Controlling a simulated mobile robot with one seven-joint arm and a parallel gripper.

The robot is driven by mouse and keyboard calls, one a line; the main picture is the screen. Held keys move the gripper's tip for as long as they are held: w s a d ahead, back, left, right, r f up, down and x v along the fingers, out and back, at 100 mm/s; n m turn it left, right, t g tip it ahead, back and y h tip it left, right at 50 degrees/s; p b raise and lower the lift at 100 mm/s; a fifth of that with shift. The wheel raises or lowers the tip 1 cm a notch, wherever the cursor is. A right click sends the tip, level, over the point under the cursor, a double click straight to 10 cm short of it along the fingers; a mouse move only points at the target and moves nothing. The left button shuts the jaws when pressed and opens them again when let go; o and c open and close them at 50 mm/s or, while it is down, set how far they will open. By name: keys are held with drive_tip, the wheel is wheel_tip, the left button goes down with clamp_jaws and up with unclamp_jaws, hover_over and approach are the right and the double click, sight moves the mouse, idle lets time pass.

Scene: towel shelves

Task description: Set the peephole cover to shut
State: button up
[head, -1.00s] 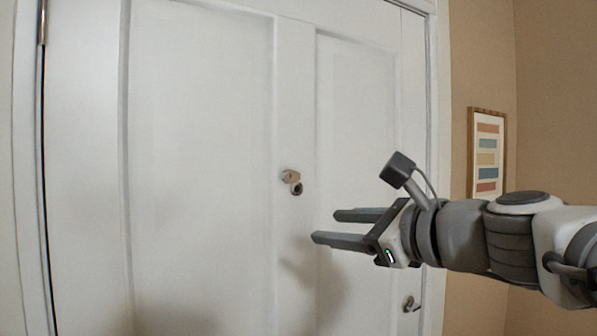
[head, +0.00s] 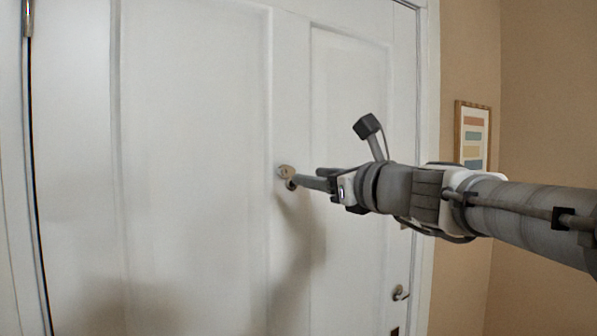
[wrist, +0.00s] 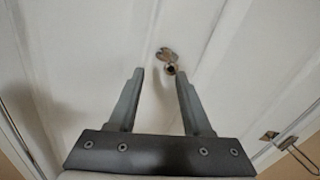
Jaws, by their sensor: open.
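The peephole cover (head: 286,171) is a small metal flap on the white door (head: 200,130). In the head view it sits up and left of the dark peephole (head: 291,184), which shows partly uncovered. In the wrist view the cover (wrist: 166,54) is swung to the side above the peephole (wrist: 171,69). My gripper (head: 305,182) is open and empty, its fingers pointing at the door just right of the peephole. In the wrist view my gripper (wrist: 160,75) has its fingers spread, with the peephole nearer the right fingertip. I cannot tell whether a fingertip touches the cover.
A door handle (head: 400,293) sits low on the door's right side; it also shows in the wrist view (wrist: 288,143). A framed striped picture (head: 472,135) hangs on the tan wall at right. The space before the door's left panel is clear.

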sight(284, 172)
drive_tip(key=p+x, duration=0.1)
drive_tip(key=x, duration=0.7)
drive_tip(key=shift+w+a, duration=0.25)
drive_tip(key=shift+a, duration=0.05)
clamp_jaws()
